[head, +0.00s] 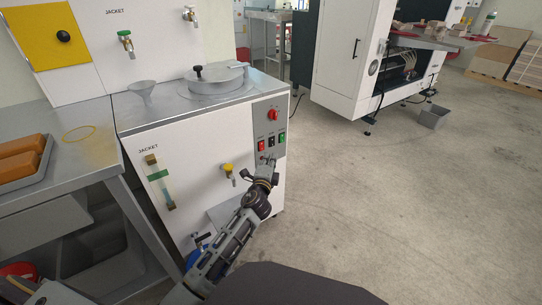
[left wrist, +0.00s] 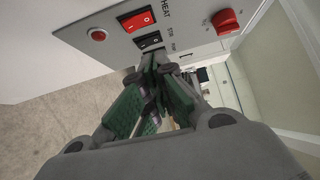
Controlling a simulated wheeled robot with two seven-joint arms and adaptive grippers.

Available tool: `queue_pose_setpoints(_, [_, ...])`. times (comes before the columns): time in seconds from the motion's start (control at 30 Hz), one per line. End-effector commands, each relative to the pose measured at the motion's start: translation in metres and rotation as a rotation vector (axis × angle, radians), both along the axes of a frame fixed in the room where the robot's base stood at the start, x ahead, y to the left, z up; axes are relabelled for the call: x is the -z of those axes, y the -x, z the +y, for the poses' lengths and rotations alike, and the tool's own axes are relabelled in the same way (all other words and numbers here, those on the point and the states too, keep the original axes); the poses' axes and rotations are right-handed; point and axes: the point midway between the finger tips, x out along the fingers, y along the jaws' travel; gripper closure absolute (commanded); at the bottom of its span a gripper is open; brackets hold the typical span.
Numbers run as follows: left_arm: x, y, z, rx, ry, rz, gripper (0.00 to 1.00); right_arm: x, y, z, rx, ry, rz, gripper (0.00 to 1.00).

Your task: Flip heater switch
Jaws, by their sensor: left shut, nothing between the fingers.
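The control panel (head: 268,128) is on the front right of the white heater cabinet. The red heater switch (head: 261,145) is the left one in a row of three; in the left wrist view the red rocker (left wrist: 137,20) is beside the label HEAT. A black switch (left wrist: 149,41) is beside it. The green switch (head: 281,139) shows in the head view and seems hidden behind the fingers in the wrist view. My left gripper (head: 270,162) is shut and empty just below the switches; its fingertips (left wrist: 160,60) are close to the black switch. Contact cannot be told.
A red knob (head: 274,115) is above the switches, and a small round red button or lamp (left wrist: 98,35) is beside them. A yellow-handled valve (head: 228,169) protrudes left of my gripper. A steel table (head: 95,145) stands at left. The floor at right is open.

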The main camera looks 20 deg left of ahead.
Motion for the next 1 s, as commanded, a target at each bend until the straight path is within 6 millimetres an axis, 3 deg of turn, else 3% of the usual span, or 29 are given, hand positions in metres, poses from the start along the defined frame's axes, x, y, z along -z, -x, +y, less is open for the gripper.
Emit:
queue_pose_setpoints(0.6, [-0.005, 0.052, -0.006, 0.0, 0.0, 0.001, 1.0, -0.03, -0.008, -0.003, -0.017, 0.032, 0.013, 0.6])
queue_pose_setpoints(1.0, [-0.005, 0.061, -0.007, 0.0, 0.0, 0.0, 1.0, -0.028, -0.002, -0.006, -0.029, 0.048, 0.031, 0.6])
